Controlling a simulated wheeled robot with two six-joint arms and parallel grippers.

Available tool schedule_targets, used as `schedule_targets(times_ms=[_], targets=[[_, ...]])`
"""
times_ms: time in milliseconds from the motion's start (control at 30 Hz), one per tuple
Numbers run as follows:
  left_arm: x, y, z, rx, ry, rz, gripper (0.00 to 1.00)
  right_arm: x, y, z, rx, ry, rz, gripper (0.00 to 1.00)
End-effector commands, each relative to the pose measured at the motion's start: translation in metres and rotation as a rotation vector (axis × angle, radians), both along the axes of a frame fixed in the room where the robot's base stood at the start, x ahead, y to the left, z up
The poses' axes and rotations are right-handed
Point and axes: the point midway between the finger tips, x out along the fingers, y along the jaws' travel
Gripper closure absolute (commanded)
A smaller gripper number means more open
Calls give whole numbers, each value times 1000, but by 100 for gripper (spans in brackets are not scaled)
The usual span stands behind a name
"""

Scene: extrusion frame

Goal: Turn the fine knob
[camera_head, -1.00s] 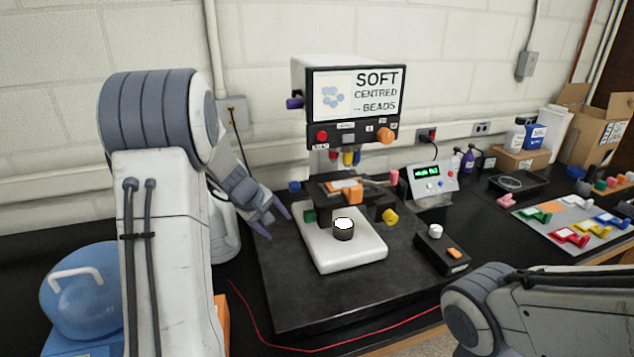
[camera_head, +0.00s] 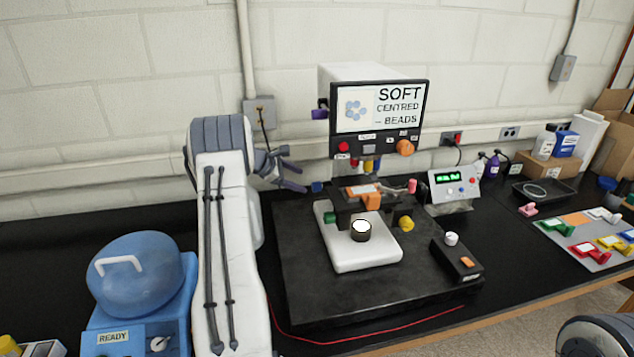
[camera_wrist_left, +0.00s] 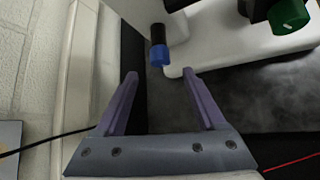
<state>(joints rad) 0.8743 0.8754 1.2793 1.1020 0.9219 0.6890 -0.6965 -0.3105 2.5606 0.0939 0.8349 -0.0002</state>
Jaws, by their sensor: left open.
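My left gripper (camera_head: 303,180) is open and empty, left of the instrument with the SOFT CENTRED BEADS screen (camera_head: 380,105). Its purple fingers point right towards a blue knob (camera_head: 317,187) on the stage's left side. In the left wrist view, the blue knob (camera_wrist_left: 159,55) on its dark shaft lies just beyond the gap between the fingertips (camera_wrist_left: 160,74), not gripped. A green knob (camera_head: 330,217), a yellow knob (camera_head: 406,223), a purple knob (camera_head: 320,114) and an orange knob (camera_head: 405,148) also show. I cannot read which one is the fine knob. My right gripper is out of view.
The white base (camera_head: 365,256) stands on a dark slab (camera_head: 300,285). A control box with a white knob (camera_head: 451,239) is at its right. A blue container (camera_head: 137,275) stands front left, and a meter (camera_head: 455,186) behind right. A wall socket box (camera_head: 259,111) is behind my left gripper.

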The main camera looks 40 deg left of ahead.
Motion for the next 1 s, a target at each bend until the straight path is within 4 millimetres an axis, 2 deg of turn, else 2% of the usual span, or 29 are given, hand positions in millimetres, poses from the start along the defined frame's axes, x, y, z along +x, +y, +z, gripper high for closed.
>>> schedule_targets(times_ms=[33,100,333,500,767,800,933,967,1000], targets=[[8,-4,-4,-2,2,-3,28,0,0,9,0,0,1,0],[18,-7,-12,-1,3,-3,28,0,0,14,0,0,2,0],[43,-13,-35,3,1,-2,28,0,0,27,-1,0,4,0],[50,-16,-42,3,1,-2,28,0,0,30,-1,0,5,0],[51,-16,-43,4,0,-2,28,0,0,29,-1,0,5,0],[51,-16,-43,4,0,-2,44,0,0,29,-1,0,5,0],[51,-16,-43,4,0,-2,93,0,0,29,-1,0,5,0],[51,-16,-43,4,0,-2,100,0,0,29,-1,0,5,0],[51,-16,-43,4,0,-2,100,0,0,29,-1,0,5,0]])
